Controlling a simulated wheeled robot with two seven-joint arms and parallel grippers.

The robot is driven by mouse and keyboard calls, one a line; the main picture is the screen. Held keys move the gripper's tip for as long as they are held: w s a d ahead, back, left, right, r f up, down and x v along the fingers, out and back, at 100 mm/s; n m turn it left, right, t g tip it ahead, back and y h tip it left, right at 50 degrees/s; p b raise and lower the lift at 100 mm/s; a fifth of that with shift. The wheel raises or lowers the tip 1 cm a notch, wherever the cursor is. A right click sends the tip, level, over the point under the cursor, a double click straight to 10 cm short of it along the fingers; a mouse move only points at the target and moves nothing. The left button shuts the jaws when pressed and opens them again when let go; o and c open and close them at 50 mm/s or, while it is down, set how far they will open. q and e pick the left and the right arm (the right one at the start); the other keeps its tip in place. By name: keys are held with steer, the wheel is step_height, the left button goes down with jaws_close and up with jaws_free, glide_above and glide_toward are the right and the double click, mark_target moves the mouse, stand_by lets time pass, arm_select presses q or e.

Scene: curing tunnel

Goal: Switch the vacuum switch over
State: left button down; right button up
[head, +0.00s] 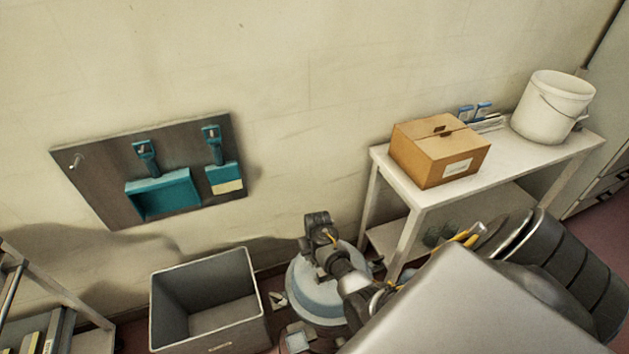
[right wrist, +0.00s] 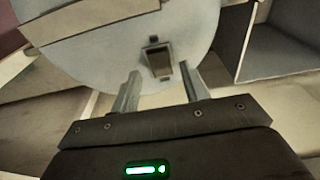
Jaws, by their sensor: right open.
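The vacuum is a round light-blue body (head: 330,301) on the floor in the head view, partly covered by my right arm. Its flat pale side (right wrist: 105,68) fills the upper left of the right wrist view. The vacuum switch (right wrist: 158,62) is a small dark lever piece in a frame near the side's lower edge. My right gripper (right wrist: 159,72) is open, with its fingertips to the left and right of the switch in that picture. Nothing is held between them. I cannot tell whether either finger touches the switch. My left gripper is not in view.
A grey open bin (head: 211,345) stands left of the vacuum. A white table (head: 405,187) with a cardboard box (head: 437,152) and a white bucket (head: 552,106) is to the right. A wall board (head: 100,185) holds teal tools. A shelf (head: 40,262) is at far left.

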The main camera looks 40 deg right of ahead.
step_height(320, 180, up, 9)
steer(key=s, duration=0.1)
steer(key=shift+a+p, duration=0.25)
steer(key=shift+p, duration=0.05)
steer(key=shift+s, duration=0.1)
steer(key=s+a+r+n+t, duration=0.1)
steer(key=s+a+r+n, duration=0.15)
steer(key=s+a, duration=0.4)
steer(key=s+a+r+n, duration=0.1)
steer(key=s+a+r, duration=0.25)
steer(key=s, duration=0.65)
steer(key=s+a+r+n+t, duration=0.1)
steer(key=s+a+r+n, duration=0.2)
steer(key=s, duration=0.6)
step_height(320, 180, down, 26)
steer(key=s+a+g, duration=0.1)
steer(key=s+d+f+g, duration=0.1)
steer(key=s+d+f, duration=0.1)
steer(key=s+f, duration=1.3)
steer(key=shift+s+d+f+g+y, duration=0.3)
steer(key=shift+s+d, duration=0.05)
steer(key=shift+s, duration=0.3)
